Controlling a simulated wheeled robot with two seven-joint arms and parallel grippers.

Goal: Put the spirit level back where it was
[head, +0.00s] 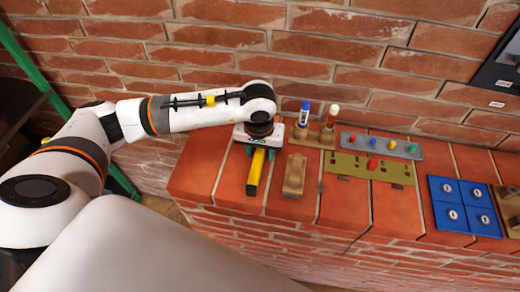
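The spirit level, which I take to be the yellow bar with a black near end (256,172), points toward me over the left part of the brick ledge. My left gripper (260,152) points down over its far end, with teal fingers on either side of the bar. The gripper's body hides that far end. I cannot tell whether the fingers touch the bar or stand a little apart from it, nor whether the bar rests on the ledge. My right gripper is not in view.
Right of the level is a tan wooden block (294,175). Further right are a grey panel (347,139), an olive panel (345,170) and a blue panel (464,205). A brick wall (330,45) rises behind.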

